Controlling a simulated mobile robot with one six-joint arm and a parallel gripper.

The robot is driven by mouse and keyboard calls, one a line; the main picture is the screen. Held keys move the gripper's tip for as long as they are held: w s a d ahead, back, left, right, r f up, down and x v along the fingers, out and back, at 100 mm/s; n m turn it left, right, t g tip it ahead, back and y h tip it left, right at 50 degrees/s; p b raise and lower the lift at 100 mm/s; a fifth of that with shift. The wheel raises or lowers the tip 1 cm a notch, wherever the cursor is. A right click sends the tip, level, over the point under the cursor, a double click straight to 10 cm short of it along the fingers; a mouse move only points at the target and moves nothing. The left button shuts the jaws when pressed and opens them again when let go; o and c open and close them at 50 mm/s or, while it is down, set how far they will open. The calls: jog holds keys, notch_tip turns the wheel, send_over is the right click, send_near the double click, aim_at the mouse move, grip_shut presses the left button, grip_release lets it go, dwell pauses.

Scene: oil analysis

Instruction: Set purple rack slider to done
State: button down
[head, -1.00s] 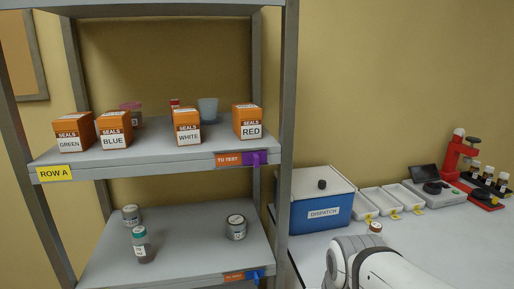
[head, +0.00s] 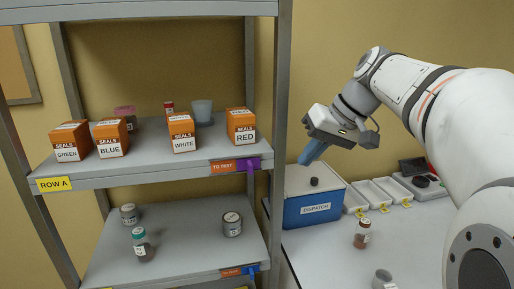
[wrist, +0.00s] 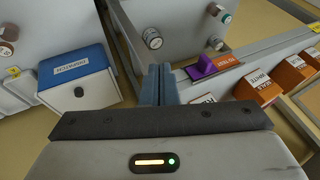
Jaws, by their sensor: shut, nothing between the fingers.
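The purple slider (head: 253,164) sits at the right end of the orange "TO TEST" label (head: 228,166) on the upper shelf's front edge. No "done" wording is visible. In the wrist view the purple slider (wrist: 204,66) is just right of my fingers, beside the "TO TEST" label (wrist: 229,60). My gripper (head: 304,161) is shut and empty, its blue fingers pointing down and left, to the right of the rack's front post. In the wrist view my gripper (wrist: 158,68) shows its fingers together, apart from the slider.
The rack's front post (head: 281,110) stands between slider and gripper in the head view. Orange seal boxes (head: 182,133) line the upper shelf. A blue slider (head: 250,269) is on the shelf below. The dispatch box (head: 314,208) stands on the bench beneath my gripper.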

aim_at(250, 167)
jog(key=shift+n+y, duration=0.5)
jog(key=shift+n, duration=0.1)
jog(key=r, duration=0.1)
jog(key=w+r, duration=0.1)
jog(key=r, duration=0.1)
jog(key=w+r, duration=0.1)
jog(key=r, duration=0.1)
jog(key=shift+d, duration=0.2)
jog(key=shift+f, duration=0.1)
jog(key=p+x, duration=0.1)
jog(key=x, duration=0.8)
jog(key=shift+w+a+f, duration=0.25)
jog(key=shift+a, duration=0.05)
jog(key=a, duration=0.2)
jog(key=a+p, duration=0.1)
jog(key=a, duration=0.1)
jog(key=shift+s+f+p, duration=0.15)
jog(key=shift+s+p, duration=0.15)
jog(key=shift+s, duration=0.05)
